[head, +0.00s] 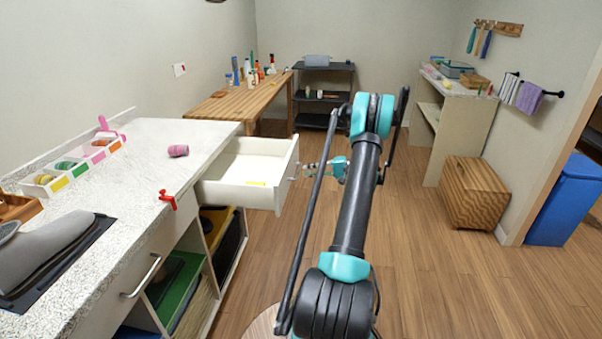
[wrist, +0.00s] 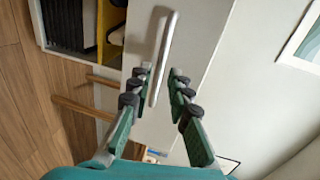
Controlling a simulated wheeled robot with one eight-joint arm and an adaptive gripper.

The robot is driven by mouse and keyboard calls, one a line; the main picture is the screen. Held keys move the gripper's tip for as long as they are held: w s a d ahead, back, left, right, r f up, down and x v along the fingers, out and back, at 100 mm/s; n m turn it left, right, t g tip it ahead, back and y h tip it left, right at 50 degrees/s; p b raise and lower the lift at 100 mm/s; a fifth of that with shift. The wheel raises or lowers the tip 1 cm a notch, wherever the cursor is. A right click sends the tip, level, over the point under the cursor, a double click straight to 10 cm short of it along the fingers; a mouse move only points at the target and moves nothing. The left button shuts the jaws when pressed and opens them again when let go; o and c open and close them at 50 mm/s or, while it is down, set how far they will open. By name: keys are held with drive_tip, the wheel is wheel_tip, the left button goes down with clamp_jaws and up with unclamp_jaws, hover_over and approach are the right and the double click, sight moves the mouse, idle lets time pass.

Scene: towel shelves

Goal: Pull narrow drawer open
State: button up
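The narrow drawer (head: 236,172) is white and stands well out from under the speckled counter, its inside showing, with a small yellow item on its floor. Its bar handle (head: 293,171) is on the front face. My gripper (head: 307,169) is just in front of that handle. In the wrist view the pale handle (wrist: 167,45) runs up the drawer front (wrist: 200,50). My gripper's fingers (wrist: 160,82) stand apart, with the handle's lower end between them, nearer the left finger. I cannot tell whether a finger touches it.
A red clamp-like item (head: 167,200) sits at the counter (head: 150,150) edge, near a pink roll (head: 178,151). A second closed drawer has a handle (head: 141,277). Open shelves lie below. A wooden chest (head: 470,190) stands right; the floor (head: 420,260) between is clear.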

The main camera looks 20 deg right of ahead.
drive_tip(key=v, duration=0.6)
drive_tip(key=shift+d, duration=0.3)
drive_tip(key=shift+s+r, duration=0.1)
drive_tip(key=shift+s, duration=0.05)
